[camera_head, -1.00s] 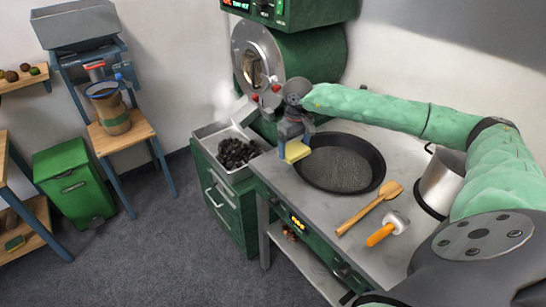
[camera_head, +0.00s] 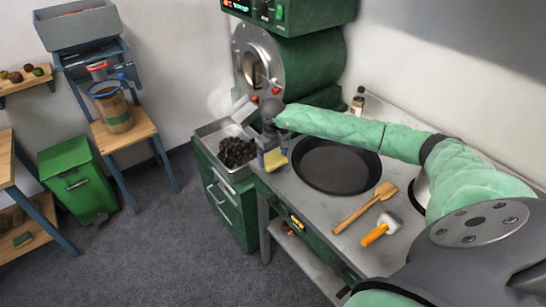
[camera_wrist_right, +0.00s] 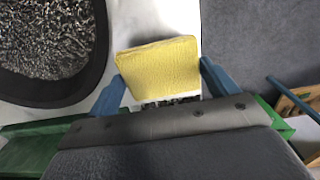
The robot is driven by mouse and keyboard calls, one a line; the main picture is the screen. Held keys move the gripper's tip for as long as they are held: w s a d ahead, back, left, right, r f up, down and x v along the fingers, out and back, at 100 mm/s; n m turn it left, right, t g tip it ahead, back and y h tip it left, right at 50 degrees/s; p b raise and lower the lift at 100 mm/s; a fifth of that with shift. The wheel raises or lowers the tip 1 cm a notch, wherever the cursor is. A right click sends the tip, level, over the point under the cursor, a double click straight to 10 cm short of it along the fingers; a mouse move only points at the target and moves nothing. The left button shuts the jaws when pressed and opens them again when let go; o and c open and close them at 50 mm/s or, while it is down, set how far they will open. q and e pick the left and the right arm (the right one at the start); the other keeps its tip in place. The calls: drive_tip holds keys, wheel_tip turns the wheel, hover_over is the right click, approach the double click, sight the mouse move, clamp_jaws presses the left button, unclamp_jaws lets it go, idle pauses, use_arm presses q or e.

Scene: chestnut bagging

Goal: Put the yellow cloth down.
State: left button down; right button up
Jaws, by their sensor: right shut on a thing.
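The yellow cloth (camera_head: 275,159) is a small folded pad in my right gripper (camera_head: 273,155), at the left edge of the counter, just left of the black pan. In the right wrist view the cloth (camera_wrist_right: 158,68) sits between the two blue fingers of the gripper (camera_wrist_right: 160,85), which are shut on it. I cannot tell for certain whether the cloth touches the counter. My left gripper is in neither view.
The black pan (camera_head: 338,168) lies right of the cloth. A metal tray (camera_head: 208,137) with dark chestnuts (camera_head: 237,152) is to the left. A wooden spatula (camera_head: 365,208) and an orange-handled tool (camera_head: 381,229) lie nearer. The green roaster (camera_head: 305,75) stands behind.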

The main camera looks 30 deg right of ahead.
drive_tip(key=shift+f+p, duration=0.3)
drive_tip(key=shift+f, duration=0.55)
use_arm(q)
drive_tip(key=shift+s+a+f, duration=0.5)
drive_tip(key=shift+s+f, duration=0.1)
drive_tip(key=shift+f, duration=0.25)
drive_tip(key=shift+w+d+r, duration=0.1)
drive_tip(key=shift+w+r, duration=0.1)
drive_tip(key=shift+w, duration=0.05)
use_arm(e)
drive_tip(key=shift+f, duration=0.1)
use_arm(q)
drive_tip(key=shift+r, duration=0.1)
use_arm(e)
drive_tip(key=o, duration=0.7)
